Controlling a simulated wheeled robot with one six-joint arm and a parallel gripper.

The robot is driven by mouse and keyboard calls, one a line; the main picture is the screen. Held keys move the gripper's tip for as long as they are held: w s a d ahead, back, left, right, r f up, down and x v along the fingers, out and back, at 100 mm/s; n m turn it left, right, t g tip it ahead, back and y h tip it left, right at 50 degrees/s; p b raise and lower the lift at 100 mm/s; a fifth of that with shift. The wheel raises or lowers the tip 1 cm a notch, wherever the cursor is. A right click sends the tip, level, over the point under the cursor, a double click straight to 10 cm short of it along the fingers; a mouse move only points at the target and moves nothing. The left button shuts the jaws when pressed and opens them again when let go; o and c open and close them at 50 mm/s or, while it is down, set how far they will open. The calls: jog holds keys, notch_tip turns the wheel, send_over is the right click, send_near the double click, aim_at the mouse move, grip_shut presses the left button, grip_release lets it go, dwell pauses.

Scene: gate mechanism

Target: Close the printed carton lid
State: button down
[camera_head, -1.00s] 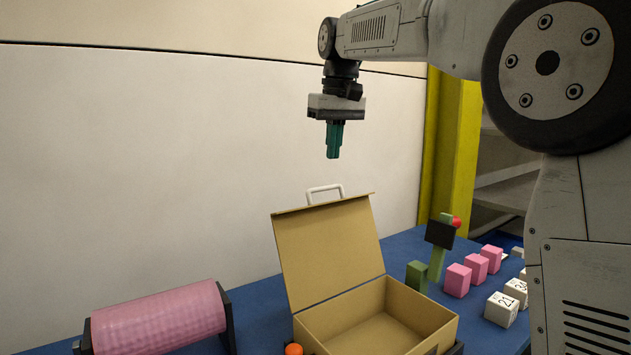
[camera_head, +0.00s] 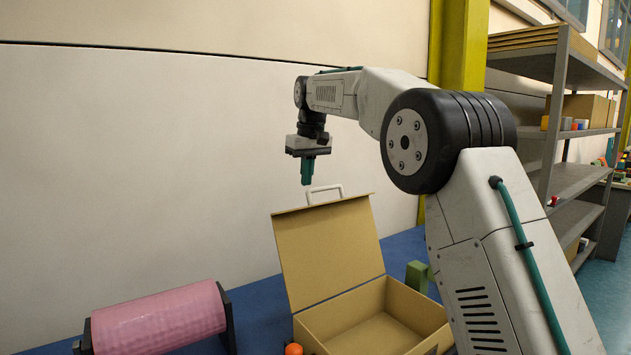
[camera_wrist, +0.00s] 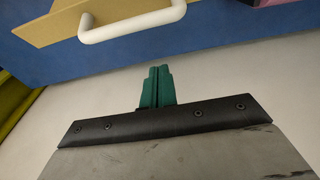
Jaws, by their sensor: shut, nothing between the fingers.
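The tan carton (camera_head: 375,325) sits on the blue table with its lid (camera_head: 328,250) standing open, tilted back toward the wall. A white handle (camera_head: 325,190) sticks up from the lid's top edge. My gripper (camera_head: 307,182) has green fingers, shut and empty, pointing down just above and slightly left of the handle. In the wrist view the shut fingers (camera_wrist: 157,75) point toward the lid's handle (camera_wrist: 132,25) and edge (camera_wrist: 65,25), with a visible gap between.
A pink roller (camera_head: 160,320) lies on the blue table (camera_head: 255,310) left of the carton. An orange ball (camera_head: 293,349) is at the carton's front left corner. A green block (camera_head: 417,275) stands to the right. Shelves (camera_head: 570,130) are at the far right.

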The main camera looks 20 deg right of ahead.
jog(key=s, duration=0.2)
jog(key=s+d, duration=0.1)
jog(key=shift+s+d+f, duration=0.1)
jog(key=shift+s+f, duration=0.15)
jog(key=shift+f, duration=0.15)
jog(key=shift+d, duration=0.1)
